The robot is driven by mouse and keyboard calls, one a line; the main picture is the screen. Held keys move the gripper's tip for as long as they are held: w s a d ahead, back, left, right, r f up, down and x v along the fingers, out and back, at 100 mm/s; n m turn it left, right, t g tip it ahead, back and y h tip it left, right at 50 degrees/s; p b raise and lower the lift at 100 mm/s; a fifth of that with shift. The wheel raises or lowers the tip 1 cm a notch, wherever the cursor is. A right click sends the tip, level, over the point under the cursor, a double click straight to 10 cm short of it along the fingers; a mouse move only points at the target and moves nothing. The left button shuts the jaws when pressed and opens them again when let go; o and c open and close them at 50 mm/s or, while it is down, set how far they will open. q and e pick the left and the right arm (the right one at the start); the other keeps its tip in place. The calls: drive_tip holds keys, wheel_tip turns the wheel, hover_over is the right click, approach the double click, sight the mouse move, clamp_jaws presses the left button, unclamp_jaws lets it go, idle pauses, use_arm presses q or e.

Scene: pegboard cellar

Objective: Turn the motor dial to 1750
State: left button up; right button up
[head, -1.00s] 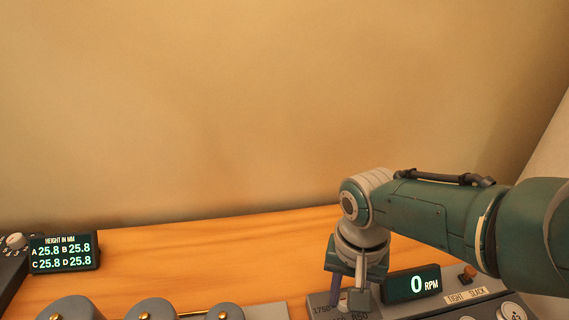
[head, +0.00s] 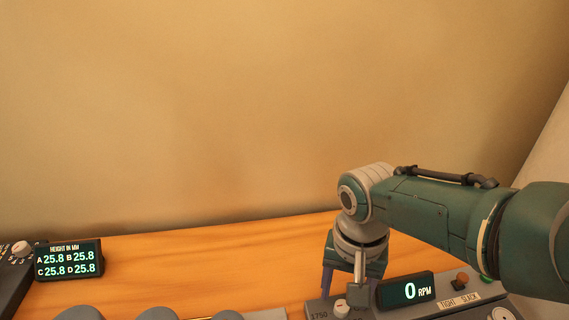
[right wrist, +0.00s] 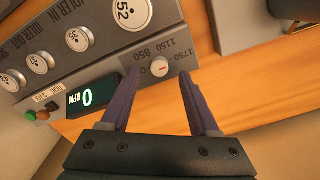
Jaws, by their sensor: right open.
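The motor dial (right wrist: 159,68) is a small white knob with a red mark, on a grey control panel (right wrist: 112,36). Labels 850, 1150 and 1750 are printed around it; I cannot tell exactly which one the mark points to. In the head view the dial (head: 341,309) shows low, by the 1750 label. The RPM display (head: 406,291) reads 0. My right gripper (head: 343,284) is over the dial, with purple fingers pointing down. In the right wrist view its open fingers (right wrist: 160,74) lie to either side of the dial, apart from it. My left gripper is out of view.
A height display (head: 69,260) reading 25.8 for A to D stands at the left. Grey rounded parts (head: 155,313) are cut off at the bottom edge. A tight/slack switch (head: 461,279) sits right of the RPM display. The wooden bench (head: 215,262) behind is clear.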

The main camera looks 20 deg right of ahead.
sight(342, 306)
use_arm(q)
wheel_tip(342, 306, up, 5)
drive_tip(key=p, duration=0.3)
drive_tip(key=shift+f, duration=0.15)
use_arm(e)
wheel_tip(342, 306, up, 7)
drive_tip(key=shift+f, duration=0.15)
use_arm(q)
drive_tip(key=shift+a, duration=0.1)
